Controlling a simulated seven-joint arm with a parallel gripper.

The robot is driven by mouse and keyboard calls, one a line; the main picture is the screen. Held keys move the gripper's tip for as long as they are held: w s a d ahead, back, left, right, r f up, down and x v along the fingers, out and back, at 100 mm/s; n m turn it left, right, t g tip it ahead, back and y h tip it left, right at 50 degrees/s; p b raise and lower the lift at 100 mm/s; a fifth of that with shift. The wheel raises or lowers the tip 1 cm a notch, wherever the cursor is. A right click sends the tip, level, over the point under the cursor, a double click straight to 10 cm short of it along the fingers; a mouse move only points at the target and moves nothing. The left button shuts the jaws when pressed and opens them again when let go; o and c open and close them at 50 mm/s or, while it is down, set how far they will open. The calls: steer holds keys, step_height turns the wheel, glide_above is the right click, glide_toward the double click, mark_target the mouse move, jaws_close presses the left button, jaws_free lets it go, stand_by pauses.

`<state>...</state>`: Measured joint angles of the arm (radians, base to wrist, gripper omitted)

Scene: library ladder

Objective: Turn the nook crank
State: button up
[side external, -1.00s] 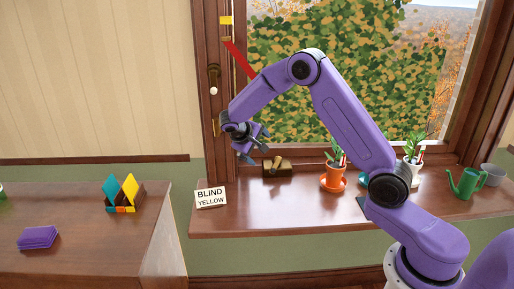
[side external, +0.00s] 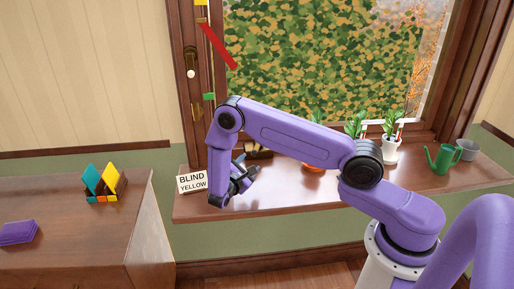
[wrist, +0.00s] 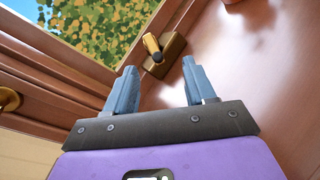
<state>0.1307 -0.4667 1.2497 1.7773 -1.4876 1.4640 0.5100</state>
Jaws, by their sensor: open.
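The nook crank (wrist: 174,48) is a small brass block on the sill with a brass arm and a dark round knob. In the side view the crank (side external: 262,154) is mostly hidden behind my arm. My gripper (wrist: 160,66) is open and empty, its two blue-grey fingers pointing at the crank. The knob appears between the fingertips in the wrist view; I cannot tell the remaining gap. In the side view my gripper (side external: 243,178) hangs low over the sill. A white card (side external: 192,184) reads "BLIND YELLOW". A green-and-ochre patterned blind (side external: 310,65) covers most of the window.
A red bar (side external: 219,47) slants beside the window frame, below a yellow mark (side external: 201,3) and above a green mark (side external: 209,97). Potted plants (side external: 391,140) and a green watering can (side external: 443,159) stand right on the sill. A cabinet (side external: 75,225) is at left.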

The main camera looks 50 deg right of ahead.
mark_target(256, 151)
steer(key=n+t, duration=0.1)
steer(key=a+f+n+t, duration=0.1)
steer(key=n, duration=0.1)
steer(key=f+n+t, duration=0.1)
steer(key=shift+s+a+f+n, duration=0.2)
steer(key=shift+s+a+n, duration=0.1)
steer(key=shift+s, duration=0.1)
steer(key=shift+d+t, duration=0.1)
steer(key=shift+t, duration=0.2)
steer(key=x, duration=1.7)
steer(key=shift+r, duration=0.15)
steer(key=c, duration=1)
